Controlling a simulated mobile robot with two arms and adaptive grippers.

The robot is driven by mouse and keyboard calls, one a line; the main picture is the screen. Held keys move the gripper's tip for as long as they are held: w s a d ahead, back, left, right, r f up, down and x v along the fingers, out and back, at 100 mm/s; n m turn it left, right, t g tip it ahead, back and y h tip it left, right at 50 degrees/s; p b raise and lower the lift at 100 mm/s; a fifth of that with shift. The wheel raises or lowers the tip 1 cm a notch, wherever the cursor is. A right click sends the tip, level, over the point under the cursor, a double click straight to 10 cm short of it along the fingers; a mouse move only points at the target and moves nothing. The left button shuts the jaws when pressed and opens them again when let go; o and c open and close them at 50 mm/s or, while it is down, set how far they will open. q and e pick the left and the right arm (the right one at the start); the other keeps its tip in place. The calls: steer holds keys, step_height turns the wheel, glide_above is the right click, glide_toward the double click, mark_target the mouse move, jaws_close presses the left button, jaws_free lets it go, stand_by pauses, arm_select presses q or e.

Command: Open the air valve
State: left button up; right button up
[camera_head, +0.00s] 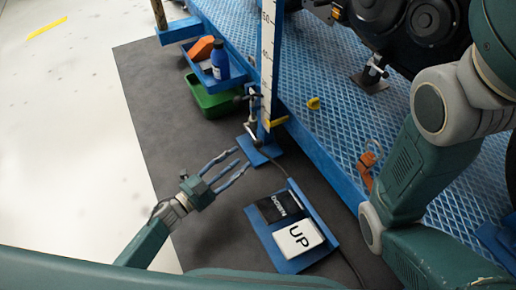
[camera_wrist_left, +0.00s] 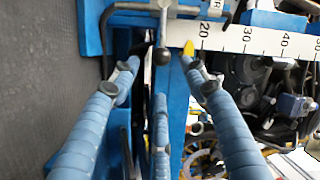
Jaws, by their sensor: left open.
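In the head view the valve fittings (camera_head: 252,108) are small, beside the blue post with the ruler. My left gripper (camera_head: 241,158) is open and empty, its blue fingers pointing toward the foot of that post. In the left wrist view its fingers spread to both sides of the knob, apparently without touching it. My right gripper is out of view; only its arm shows at the right.
A white ruler (camera_head: 267,60) with a yellow pointer (camera_head: 277,122) stands on the blue platform edge. A pedal box with DOWN and UP pads (camera_head: 299,238) lies on the dark mat. A green bin (camera_head: 213,100) and a blue bottle (camera_head: 220,60) are behind the gripper.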

mark_target(255, 147)
arm_select(q)
steer(key=b+x, duration=0.4)
steer(key=x, duration=0.5)
steer(key=shift+s, duration=0.1)
steer(key=shift+w+d+b, duration=0.35)
steer(key=shift+w+d, duration=0.05)
steer(key=shift+w, duration=0.15)
steer(key=shift+r, duration=0.1)
jaws_close()
